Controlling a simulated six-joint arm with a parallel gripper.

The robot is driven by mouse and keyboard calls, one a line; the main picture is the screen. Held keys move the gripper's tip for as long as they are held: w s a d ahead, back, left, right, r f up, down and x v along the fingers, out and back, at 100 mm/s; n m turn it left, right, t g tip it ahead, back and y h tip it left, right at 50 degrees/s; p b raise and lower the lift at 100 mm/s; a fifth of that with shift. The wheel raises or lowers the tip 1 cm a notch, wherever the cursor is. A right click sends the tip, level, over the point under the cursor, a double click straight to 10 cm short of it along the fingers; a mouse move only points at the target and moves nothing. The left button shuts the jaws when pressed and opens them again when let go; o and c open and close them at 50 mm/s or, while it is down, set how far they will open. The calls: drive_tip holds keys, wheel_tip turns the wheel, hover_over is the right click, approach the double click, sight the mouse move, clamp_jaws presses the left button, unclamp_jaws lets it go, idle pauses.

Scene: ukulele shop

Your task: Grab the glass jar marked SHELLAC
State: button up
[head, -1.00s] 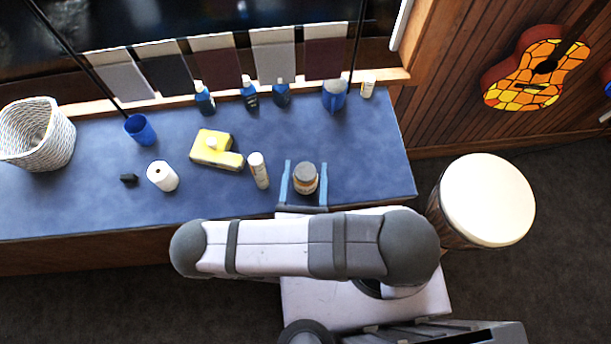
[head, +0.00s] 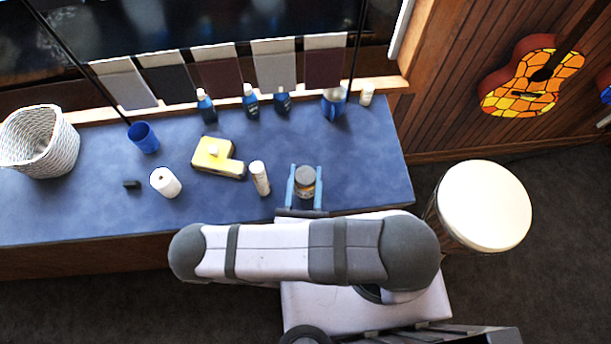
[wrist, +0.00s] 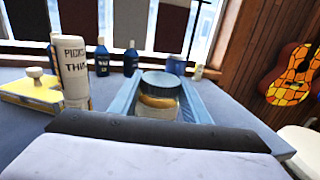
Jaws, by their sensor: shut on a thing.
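A glass jar (head: 305,183) with a grey lid and amber contents stands upright on the blue counter, near its front edge. It also shows in the wrist view (wrist: 158,95), where my gripper's palm hides its lower part and no label can be read. My gripper (head: 305,178) has its two blue fingers on either side of the jar and is shut on it. In the wrist view the fingers (wrist: 159,97) run along both sides of the jar.
A white tube (head: 260,178) marked PICKS stands close to the left of my gripper. Further left are a yellow block (head: 211,152), a white roll (head: 165,182) and a blue cup (head: 143,137). Several bottles line the back. The counter right of the jar is clear.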

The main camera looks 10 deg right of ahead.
wheel_tip(320, 180, up, 8)
drive_tip(key=p, duration=0.6)
